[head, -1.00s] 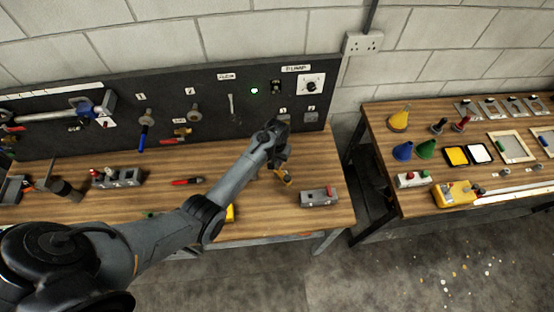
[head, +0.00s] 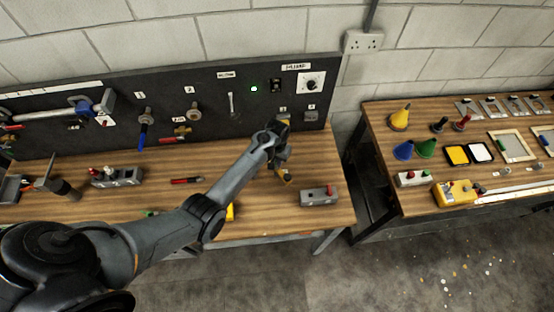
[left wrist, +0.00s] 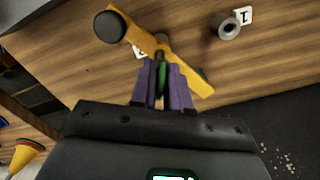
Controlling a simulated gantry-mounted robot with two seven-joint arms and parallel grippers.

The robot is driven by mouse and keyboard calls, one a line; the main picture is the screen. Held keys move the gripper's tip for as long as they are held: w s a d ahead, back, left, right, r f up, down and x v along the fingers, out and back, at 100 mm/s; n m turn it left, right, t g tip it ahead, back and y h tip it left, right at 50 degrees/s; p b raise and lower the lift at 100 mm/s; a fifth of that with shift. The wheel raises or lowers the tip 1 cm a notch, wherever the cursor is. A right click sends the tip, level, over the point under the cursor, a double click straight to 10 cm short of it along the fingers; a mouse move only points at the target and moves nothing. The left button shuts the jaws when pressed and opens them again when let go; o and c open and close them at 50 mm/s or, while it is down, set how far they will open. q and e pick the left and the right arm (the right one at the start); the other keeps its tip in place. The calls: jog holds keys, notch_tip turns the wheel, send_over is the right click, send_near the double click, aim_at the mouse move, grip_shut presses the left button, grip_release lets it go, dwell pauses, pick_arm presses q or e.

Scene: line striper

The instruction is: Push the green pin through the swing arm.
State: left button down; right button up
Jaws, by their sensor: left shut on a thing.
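In the left wrist view the green pin (left wrist: 160,72) stands between the purple fingertips of my left gripper (left wrist: 163,85), which is shut on it. The yellow swing arm (left wrist: 187,74) lies slantwise across the picture just beyond the fingers, with a round black knob (left wrist: 110,26) at its upper left end. The pin's far end is at or against the arm; I cannot tell how deep it sits. My right gripper is not in view.
A grey metal ring (left wrist: 229,29) by a label marked 1 is near the swing arm. The black tool panel (head: 220,105) rises behind the bench.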

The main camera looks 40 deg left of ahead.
pick_arm(q)
jog(key=shift+f+b, duration=0.5)
jog(key=shift+f, duration=0.5)
dwell(0.5)
jog(key=shift+f, duration=0.4)
jog(key=c, duration=0.7)
grip_release()
jog(key=shift+r, duration=0.15)
notch_tip(320, 180, up, 5)
jog(key=p, duration=0.4)
jog(key=shift+f+p, duration=0.2)
jog(key=shift+p, duration=0.2)
jog(key=shift+r+p, duration=0.7)
jog(key=shift+r, duration=0.4)
